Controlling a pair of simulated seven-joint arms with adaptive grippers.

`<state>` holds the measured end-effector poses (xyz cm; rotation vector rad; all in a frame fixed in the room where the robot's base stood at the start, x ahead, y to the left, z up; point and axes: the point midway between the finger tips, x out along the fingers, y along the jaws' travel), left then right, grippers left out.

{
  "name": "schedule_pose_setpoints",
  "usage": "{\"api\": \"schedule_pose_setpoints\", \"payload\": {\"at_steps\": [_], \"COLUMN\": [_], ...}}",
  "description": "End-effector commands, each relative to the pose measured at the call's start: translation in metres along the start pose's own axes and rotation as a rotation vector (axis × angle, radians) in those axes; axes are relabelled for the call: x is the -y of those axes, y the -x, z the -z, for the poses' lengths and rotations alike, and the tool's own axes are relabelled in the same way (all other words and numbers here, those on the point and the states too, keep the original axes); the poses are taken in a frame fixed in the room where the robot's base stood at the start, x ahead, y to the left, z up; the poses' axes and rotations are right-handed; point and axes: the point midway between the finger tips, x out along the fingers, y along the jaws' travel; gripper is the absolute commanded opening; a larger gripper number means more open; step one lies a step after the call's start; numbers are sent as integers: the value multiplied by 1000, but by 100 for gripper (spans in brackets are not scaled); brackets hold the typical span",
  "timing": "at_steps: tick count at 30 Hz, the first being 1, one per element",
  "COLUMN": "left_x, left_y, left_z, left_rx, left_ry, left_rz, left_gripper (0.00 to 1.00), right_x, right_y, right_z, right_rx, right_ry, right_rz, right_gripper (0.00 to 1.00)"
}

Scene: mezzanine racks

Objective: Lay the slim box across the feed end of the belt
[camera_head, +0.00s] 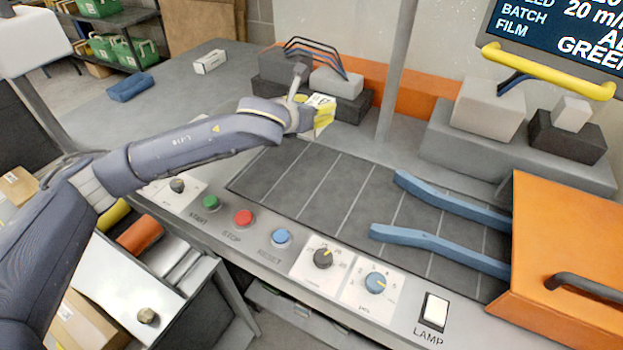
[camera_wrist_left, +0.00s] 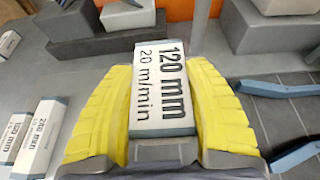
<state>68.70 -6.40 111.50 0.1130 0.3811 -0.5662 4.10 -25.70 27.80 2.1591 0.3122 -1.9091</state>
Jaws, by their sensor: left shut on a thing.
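My left gripper (camera_head: 322,116) has yellow fingers and is shut on a slim white box (camera_wrist_left: 161,75) printed "120 mm 20 m/min". In the left wrist view the box stands between both fingers (camera_wrist_left: 160,105). In the head view the box (camera_head: 318,99) is mostly hidden by the fingers. The gripper is at the far edge of the dark belt (camera_head: 345,190), near its left end. I cannot tell its height above the surface. Two blue guide rails (camera_head: 440,245) lie over the belt's right part. My right gripper is not in view.
Grey and white blocks with a wire rack (camera_head: 315,75) stand behind the gripper. An orange hood (camera_head: 565,245) covers the belt's right end. Buttons and knobs (camera_head: 243,217) line the front. A small white box (camera_head: 210,62) lies at the back left. The belt's left part is clear.

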Motion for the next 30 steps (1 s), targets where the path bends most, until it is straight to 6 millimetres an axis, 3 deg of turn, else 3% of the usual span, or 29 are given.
{"api": "schedule_pose_setpoints", "payload": {"at_steps": [7,21,30], "left_x": [-9,-8,-9], "left_y": [-5,-43,-58], "left_z": [15,109,144], "left_rx": [-1,-2,0], "left_ry": [2,1,0], "left_rz": [1,4,3], "left_gripper": [12,12,12], "right_x": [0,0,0], "right_y": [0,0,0], "right_z": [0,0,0], "right_rx": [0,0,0], "right_ry": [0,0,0], "right_rz": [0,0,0], "right_gripper": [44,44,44]}}
